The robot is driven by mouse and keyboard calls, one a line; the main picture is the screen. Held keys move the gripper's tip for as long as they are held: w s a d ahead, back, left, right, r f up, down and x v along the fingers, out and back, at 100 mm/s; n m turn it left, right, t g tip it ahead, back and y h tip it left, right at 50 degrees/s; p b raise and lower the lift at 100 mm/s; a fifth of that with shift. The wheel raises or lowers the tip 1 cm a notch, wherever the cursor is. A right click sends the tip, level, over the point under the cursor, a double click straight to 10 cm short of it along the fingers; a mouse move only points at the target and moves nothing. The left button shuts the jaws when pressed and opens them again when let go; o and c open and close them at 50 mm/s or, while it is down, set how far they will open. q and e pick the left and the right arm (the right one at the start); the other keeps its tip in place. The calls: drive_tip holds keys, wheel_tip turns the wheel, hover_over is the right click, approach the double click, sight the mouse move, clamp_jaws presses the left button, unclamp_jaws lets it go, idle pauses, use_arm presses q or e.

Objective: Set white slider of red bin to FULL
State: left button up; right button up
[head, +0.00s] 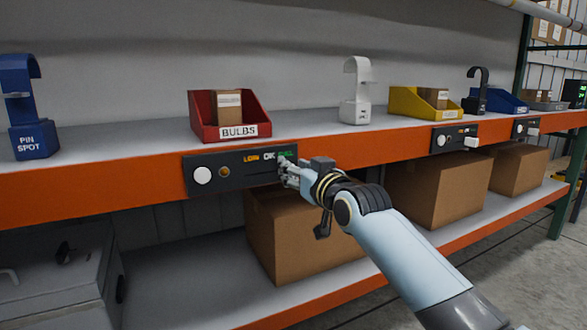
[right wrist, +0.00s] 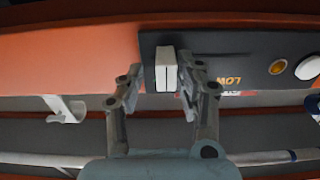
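The red bin (head: 200,128) labelled BULBS stands on the upper shelf with a carton in it. Below it, a dark panel (head: 235,180) is fixed to the orange shelf edge, marked LOW, OK and FULL. My right gripper (head: 288,168) is at the panel's right end, just by the FULL mark, and hides the slider in the head view. In the right wrist view, the white slider (right wrist: 166,70) sits near the panel's end, between the fingers of my right gripper (right wrist: 162,80). The fingers look open, with a gap on the left side; contact on the right is unclear. My left gripper is not in view.
The panel has a white round knob (head: 202,175) and an amber lamp (head: 224,172). A white scanner-like stand (head: 356,95), a yellow bin (head: 400,103) and a blue stand (head: 30,110) are on the shelf. Cardboard boxes (head: 295,235) stand on the lower shelf.

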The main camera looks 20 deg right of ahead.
drive_tip(key=shift+s, duration=0.2)
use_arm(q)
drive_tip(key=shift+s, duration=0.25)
use_arm(e)
drive_tip(key=s, duration=1.1)
drive_tip(key=shift+s+d, duration=0.15)
drive_tip(key=shift+s, duration=0.15)
